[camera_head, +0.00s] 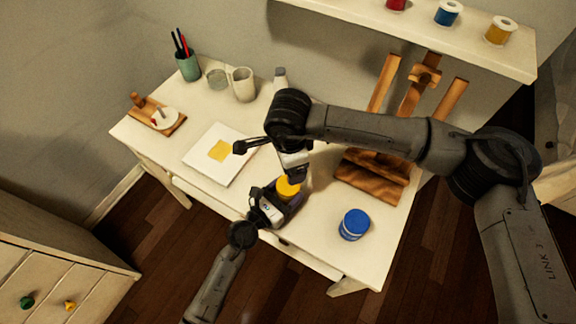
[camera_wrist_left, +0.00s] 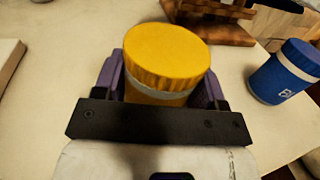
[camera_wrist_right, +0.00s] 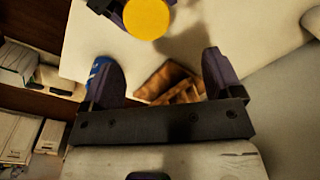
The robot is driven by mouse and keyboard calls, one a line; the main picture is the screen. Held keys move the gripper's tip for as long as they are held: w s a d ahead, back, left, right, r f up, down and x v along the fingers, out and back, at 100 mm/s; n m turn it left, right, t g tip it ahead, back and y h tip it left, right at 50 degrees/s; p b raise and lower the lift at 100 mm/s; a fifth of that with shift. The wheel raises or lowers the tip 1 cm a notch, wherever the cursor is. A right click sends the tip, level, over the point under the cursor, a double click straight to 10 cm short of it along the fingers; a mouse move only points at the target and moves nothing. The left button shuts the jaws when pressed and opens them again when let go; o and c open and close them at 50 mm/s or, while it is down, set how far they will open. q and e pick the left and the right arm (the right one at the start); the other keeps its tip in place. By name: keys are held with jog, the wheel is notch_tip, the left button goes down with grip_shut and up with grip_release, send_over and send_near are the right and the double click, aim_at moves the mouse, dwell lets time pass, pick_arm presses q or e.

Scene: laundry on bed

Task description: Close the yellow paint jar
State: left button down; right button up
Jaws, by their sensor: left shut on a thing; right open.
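The yellow paint jar (camera_head: 288,187) stands on the white desk near its front edge, with a yellow ridged lid (camera_wrist_left: 166,50) on top. A pale band shows under the lid in the left wrist view. My left gripper (camera_head: 284,196) is shut on the jar, with one purple finger on each side of it below the lid. My right gripper (camera_head: 298,168) is above the desk, just behind and above the jar. In the right wrist view its two fingers (camera_wrist_right: 167,75) are spread and empty, and the yellow lid (camera_wrist_right: 148,17) shows beyond them at the top.
A blue jar (camera_head: 354,225) stands to the right on the desk (camera_head: 320,228). A wooden easel (camera_head: 372,175) is at the back right. A white canvas (camera_head: 203,161) with a yellow square lies left. Cups (camera_head: 243,85) and a brush holder (camera_head: 188,67) stand behind. A shelf (camera_head: 440,35) holds paint jars.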

aim_at(288, 185)
jog(key=n, duration=0.1)
jog(key=s+n, duration=0.1)
jog(key=n, duration=0.2)
jog(key=shift+s+a+f+n+g, duration=0.2)
jog(key=shift+f+n+g, duration=0.1)
jog(key=shift+f+n, duration=0.1)
jog(key=n, duration=0.3)
jog(key=shift+n, duration=0.3)
jog(key=shift+f, duration=4)
jog(key=shift+c, duration=0.4)
jog(key=c, duration=0.9)
